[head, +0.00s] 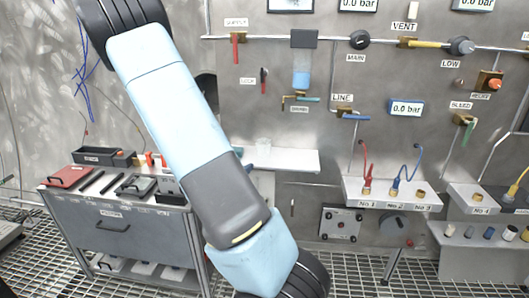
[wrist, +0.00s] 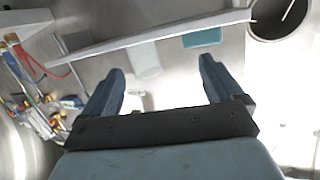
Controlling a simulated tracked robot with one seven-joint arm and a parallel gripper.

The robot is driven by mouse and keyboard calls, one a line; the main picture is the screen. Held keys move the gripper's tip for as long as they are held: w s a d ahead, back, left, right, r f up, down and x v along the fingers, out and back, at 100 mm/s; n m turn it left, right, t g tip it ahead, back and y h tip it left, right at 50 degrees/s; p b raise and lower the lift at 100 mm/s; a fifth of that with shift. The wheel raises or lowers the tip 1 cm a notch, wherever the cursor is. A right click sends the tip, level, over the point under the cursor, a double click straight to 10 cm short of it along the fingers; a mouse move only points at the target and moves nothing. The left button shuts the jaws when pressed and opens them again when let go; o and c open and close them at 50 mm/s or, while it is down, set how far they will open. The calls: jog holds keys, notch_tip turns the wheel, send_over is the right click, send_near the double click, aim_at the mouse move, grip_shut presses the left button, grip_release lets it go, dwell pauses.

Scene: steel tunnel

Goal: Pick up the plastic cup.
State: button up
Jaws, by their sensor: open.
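A clear, pale plastic cup (wrist: 146,60) shows in the wrist view, beyond the gap between my fingertips and nearer the left one. It is faint against the grey wall, beside the edge of a white shelf (wrist: 150,37). In the head view the cup (head: 263,147) is a faint shape at the left end of the white wall shelf (head: 300,160), close to my arm. My gripper (wrist: 162,70) is open, with nothing between its fingers, and apart from the cup.
A teal object (wrist: 203,38) lies beside the cup, to its right in the wrist view. A dark round opening (wrist: 283,15) is farther right. In the head view a grey tool bench (head: 120,235) stands left, and a block with hoses (head: 390,193) juts out right of the shelf.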

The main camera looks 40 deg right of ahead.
aim_at(260, 151)
jog(key=d+h, duration=0.1)
jog(key=d, duration=0.4)
jog(key=w+d+h, duration=0.1)
jog(key=d, duration=0.4)
jog(key=w+d, duration=0.1)
jog(key=d, duration=0.4)
jog(key=shift+w+r+g+h, duration=0.1)
jog(key=shift+r+g+h, duration=0.2)
jog(key=shift+g+h, duration=0.1)
jog(key=shift+a, duration=0.1)
jog(key=c, duration=1)
